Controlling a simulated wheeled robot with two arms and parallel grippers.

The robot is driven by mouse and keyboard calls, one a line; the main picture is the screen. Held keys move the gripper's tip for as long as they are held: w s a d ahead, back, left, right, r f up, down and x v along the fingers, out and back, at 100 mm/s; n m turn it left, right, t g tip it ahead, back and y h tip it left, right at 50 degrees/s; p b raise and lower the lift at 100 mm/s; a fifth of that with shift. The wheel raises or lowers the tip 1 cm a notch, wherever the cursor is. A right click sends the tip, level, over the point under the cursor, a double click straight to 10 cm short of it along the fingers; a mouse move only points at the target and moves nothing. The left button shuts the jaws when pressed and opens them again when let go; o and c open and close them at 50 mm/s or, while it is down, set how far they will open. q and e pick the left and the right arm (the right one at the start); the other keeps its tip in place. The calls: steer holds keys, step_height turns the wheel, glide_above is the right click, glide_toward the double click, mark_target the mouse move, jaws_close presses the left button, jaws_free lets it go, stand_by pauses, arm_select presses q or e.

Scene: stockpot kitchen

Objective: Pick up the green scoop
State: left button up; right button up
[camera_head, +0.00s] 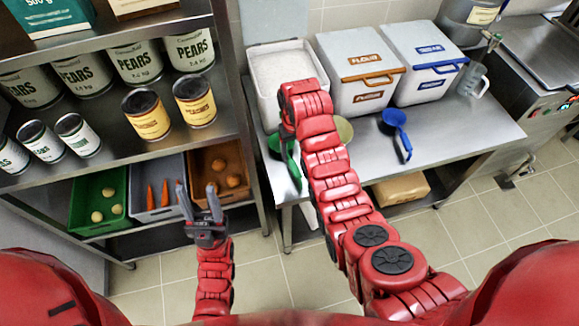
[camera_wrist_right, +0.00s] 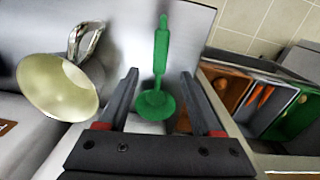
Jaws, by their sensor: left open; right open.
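The green scoop (camera_head: 292,172) lies on the steel table near its left front edge, partly hidden by my right arm. In the right wrist view the green scoop (camera_wrist_right: 161,50) has its round bowl near my gripper and its handle pointing away, toward the table edge. My right gripper (camera_wrist_right: 159,74) is open above it, with the scoop showing between the two fingers and nothing held. In the head view its fingers are mostly hidden by the arm. My left gripper (camera_head: 196,190) is open and empty in front of the shelf crates.
A pale yellow vessel with a metal handle (camera_wrist_right: 60,85) stands beside the green scoop. A blue scoop (camera_head: 396,125) lies further right. An open white bin (camera_head: 263,100) and two lidded bins (camera_head: 358,75) line the table's back. Shelves with cans and crates (camera_head: 97,205) stand left.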

mark_target(294, 165)
step_height(294, 165, down, 4)
steer(key=shift+r+p, duration=0.15)
steer(key=shift+p, duration=0.65)
steer(key=shift+f+p, duration=0.6)
steer(key=shift+f, duration=0.05)
steer(key=shift+w+f, duration=0.1)
steer(key=shift+f, duration=0.25)
steer(key=shift+f+p, duration=0.4)
steer(key=shift+f, duration=1.15)
jaws_close()
